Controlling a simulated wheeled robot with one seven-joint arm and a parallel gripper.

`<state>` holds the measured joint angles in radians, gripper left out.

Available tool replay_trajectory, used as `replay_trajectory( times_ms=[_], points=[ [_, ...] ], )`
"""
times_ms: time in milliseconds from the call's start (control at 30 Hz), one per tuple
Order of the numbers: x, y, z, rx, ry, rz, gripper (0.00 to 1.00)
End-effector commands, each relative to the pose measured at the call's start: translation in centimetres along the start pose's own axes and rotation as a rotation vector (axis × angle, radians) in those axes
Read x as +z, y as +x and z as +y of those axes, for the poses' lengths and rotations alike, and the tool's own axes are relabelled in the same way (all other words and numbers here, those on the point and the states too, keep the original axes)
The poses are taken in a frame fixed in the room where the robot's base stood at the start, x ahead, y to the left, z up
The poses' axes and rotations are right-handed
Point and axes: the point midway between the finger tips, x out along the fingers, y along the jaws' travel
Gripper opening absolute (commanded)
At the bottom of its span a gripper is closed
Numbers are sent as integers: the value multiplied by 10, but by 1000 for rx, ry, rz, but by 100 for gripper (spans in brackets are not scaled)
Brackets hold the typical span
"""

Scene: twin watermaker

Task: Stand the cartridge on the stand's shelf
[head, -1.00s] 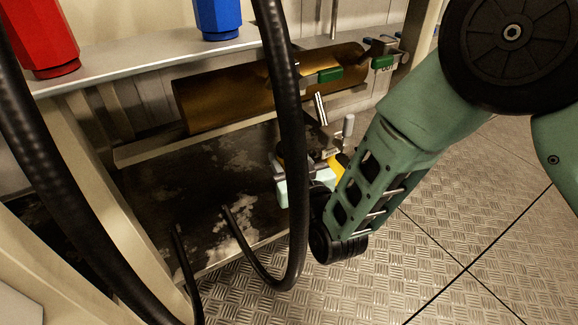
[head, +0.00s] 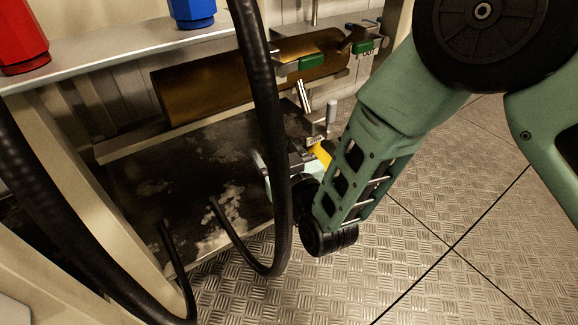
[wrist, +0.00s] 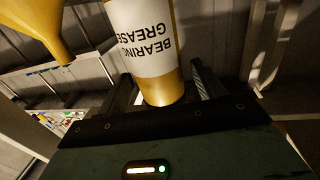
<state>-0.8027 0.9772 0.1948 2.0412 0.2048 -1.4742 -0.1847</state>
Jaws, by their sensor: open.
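The cartridge (wrist: 158,82) is a yellow-gold cylinder with a white label reading "BEARING GREASE", upside down in the wrist view. Its near end lies between the two dark fingers of my gripper (wrist: 161,70). The jaws are open around it, and I cannot tell whether either finger touches it. In the head view my gripper (head: 296,168) is partly hidden by a black hose. A small yellow patch (head: 321,153) shows beside it; I cannot tell whether that is the cartridge. I cannot make out the stand's shelf for certain.
A thick black hose (head: 263,110) hangs in front of my gripper. Behind are a brown cylinder (head: 200,88) on a rail, green-handled fittings (head: 312,61) and a dark stained panel (head: 165,175). A yellow funnel-like shape (wrist: 38,28) is beside the cartridge. Patterned floor (head: 440,200) is open at right.

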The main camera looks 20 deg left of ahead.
Motion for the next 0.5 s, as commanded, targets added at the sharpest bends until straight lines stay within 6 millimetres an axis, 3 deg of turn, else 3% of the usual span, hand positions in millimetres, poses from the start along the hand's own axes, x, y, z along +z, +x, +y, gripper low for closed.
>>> replay_trajectory(
  times_ms=[300, 500],
  points=[
    [-3, -67, -1, -3, 0, -6, 68],
    [-2, -98, 0, -1, 0, -3, 68]
  ],
)
